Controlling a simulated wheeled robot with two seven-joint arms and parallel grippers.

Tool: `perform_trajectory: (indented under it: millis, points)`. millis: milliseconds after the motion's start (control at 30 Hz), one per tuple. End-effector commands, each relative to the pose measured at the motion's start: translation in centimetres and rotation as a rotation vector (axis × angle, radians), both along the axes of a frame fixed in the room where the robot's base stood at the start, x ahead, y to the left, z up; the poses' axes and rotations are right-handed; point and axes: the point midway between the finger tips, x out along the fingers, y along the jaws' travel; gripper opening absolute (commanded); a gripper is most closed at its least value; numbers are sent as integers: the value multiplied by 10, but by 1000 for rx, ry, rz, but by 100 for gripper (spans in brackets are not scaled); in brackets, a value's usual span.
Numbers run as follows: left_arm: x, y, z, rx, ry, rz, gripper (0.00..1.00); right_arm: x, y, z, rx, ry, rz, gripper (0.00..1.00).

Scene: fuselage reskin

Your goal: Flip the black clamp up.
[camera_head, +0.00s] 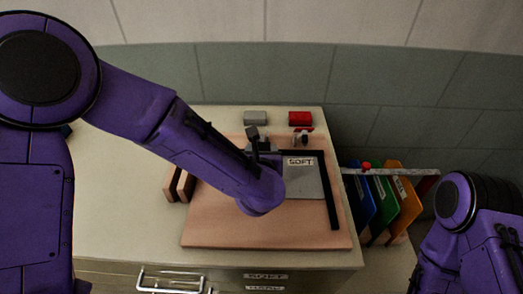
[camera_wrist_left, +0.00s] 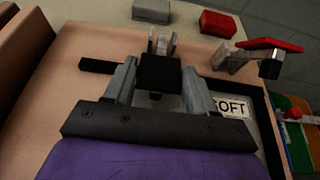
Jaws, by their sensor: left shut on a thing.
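The black clamp (camera_head: 252,133) stands at the back edge of the pinkish board, partly hidden by my left arm in the head view. In the left wrist view its black block (camera_wrist_left: 160,72) sits between the two grey fingers of my left gripper (camera_wrist_left: 160,88). A grey forked bracket (camera_wrist_left: 163,42) shows just behind the block. My left gripper (camera_head: 264,152) is shut on the black clamp. How far the clamp is tilted is hard to tell. My right arm is at the lower right of the head view, with its gripper out of sight.
A red-handled clamp (camera_head: 301,135) stands to the right on the board (camera_head: 215,230). A grey plate (camera_head: 305,180) labelled SOFT lies inside a black frame (camera_head: 331,195). Grey (camera_head: 255,118) and red (camera_head: 300,118) blocks lie behind. Coloured binders (camera_head: 382,200) stand beyond the table's right edge.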

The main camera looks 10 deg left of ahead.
Motion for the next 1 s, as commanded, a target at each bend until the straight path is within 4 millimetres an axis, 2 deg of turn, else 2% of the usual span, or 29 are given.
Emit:
perform_trajectory:
  millis: [167,500,567,700,1000]
  points:
    - [1,0,9,-13,48,-1,1,0,0,17,0,0,0,0]
    - [9,2,32,-66,290,1,1,0,0,74,0,0,0,0]
    - [12,2,35,-78,343,2,1,0,0,80,0,0,0,0]
    - [17,3,37,-77,367,-1,1,0,0,84,0,0,0,0]
    - [32,6,49,-77,358,0,1,0,0,76,0,0,0,0]
